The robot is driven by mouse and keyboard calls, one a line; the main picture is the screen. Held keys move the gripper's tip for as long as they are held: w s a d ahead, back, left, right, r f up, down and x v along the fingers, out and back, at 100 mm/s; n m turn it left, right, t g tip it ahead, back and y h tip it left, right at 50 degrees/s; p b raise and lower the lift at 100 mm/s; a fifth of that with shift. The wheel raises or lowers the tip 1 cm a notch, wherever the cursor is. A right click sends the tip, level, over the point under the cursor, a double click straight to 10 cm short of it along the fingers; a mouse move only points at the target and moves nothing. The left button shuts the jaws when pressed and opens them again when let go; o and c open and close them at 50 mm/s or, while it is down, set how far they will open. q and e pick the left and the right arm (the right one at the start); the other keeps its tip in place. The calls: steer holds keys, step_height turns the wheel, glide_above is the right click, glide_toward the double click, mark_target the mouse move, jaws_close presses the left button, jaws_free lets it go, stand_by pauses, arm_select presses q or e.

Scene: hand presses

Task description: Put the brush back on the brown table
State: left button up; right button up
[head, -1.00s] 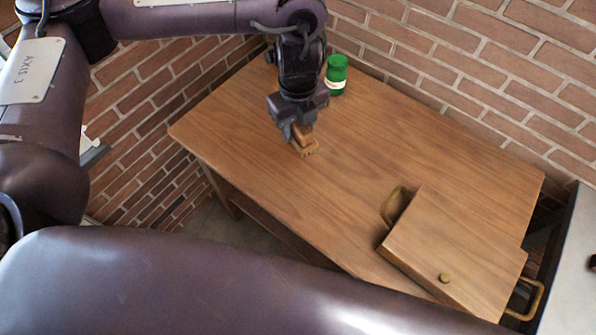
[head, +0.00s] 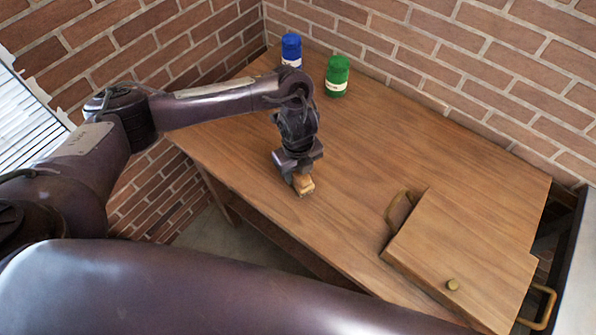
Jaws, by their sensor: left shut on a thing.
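The brown table (head: 370,150) stands in the corner, its wooden top in plain view. My left gripper (head: 298,177) points down over the table's left half, not far from its near edge. It is shut on the brush (head: 305,187), a small light-brown block whose lower end shows below the fingers. The brush is at or just above the tabletop; I cannot tell if it touches. The fingers hide its upper part. My right gripper is not in view.
A blue jar (head: 291,48) and a green jar (head: 337,77) stand at the table's back. A wooden box (head: 465,255) with brass handles and a knob lies at the right end. Brick walls (head: 450,50) close off the back and left. The middle tabletop is clear.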

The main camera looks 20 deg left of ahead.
arm_select(q)
steer(key=shift+f, duration=0.3)
steer(key=o, duration=0.5)
steer(key=shift+f, duration=0.1)
steer(key=o, duration=0.4)
steer(key=shift+o, duration=0.2)
steer(key=shift+r, duration=0.35)
step_height(320, 180, up, 10)
steer(key=shift+r+p, duration=0.15)
steer(key=shift+p, duration=0.85)
steer(key=shift+r, duration=0.75)
